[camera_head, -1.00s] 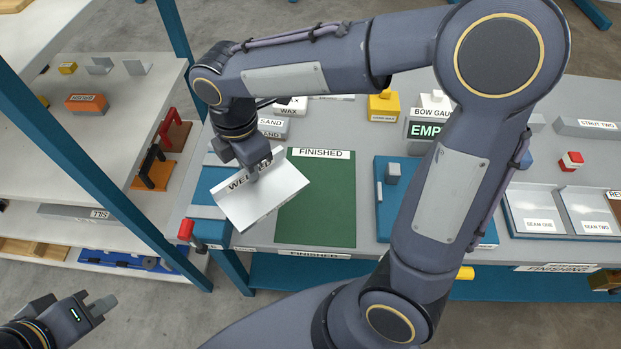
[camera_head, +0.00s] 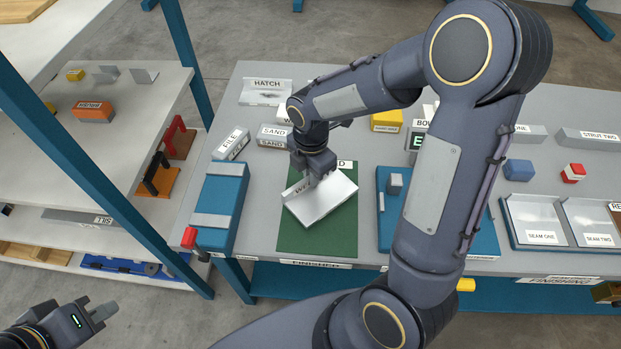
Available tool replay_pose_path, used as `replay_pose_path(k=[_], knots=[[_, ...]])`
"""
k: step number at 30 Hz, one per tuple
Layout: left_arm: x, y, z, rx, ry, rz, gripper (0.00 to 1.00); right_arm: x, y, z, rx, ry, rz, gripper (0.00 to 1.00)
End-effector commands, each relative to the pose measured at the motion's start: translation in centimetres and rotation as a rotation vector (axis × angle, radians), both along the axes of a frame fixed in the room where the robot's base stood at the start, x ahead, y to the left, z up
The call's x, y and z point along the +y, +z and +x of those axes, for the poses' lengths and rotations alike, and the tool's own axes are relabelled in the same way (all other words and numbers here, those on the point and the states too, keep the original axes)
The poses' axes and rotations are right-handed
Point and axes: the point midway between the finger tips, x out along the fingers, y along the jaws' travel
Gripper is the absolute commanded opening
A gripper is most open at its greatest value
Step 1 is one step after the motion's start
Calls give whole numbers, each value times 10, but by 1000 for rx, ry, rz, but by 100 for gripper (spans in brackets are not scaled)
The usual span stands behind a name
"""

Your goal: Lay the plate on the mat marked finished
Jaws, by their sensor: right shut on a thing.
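The plate (camera_head: 325,202) is a bright metal panel with a partly hidden label. It is tilted and turned askew over the green mat (camera_head: 317,242) marked finished; I cannot tell whether its lower edge touches the mat. My right gripper (camera_head: 313,181) is shut on the plate's far left edge, its arm reaching in from the right. The mat's far label is mostly hidden behind the gripper.
A blue clamp block (camera_head: 217,212) stands left of the mat, and a blue fixture (camera_head: 392,230) stands right of it. Labelled blocks for file (camera_head: 232,143) and sand (camera_head: 272,135) lie behind. Grey shelves (camera_head: 95,140) with a blue post are at left.

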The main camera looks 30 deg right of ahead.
Motion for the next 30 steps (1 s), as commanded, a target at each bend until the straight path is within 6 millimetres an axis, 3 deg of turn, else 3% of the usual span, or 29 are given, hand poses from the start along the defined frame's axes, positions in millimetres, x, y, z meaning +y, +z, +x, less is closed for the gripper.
replay_pose_path(k=[4, 17, 18, 22, 30], knots=[[0, -2, 0, 0, 0, 0, 0, 1, -18, 0, 1, 3, 1, 0], [0, -5, 0, 0, 0, 0, 0, 2, -25, 0, -1, 3, 1, 0], [0, -4, 0, 0, 0, 0, 0, 2, -24, 0, 0, 3, 1, 14], [0, -4, 0, 0, 0, 0, 0, 2, -24, 0, 0, 3, 1, 32], [0, -4, 0, 0, 0, 0, 0, 2, -23, 0, 0, 2, 1, 32]])
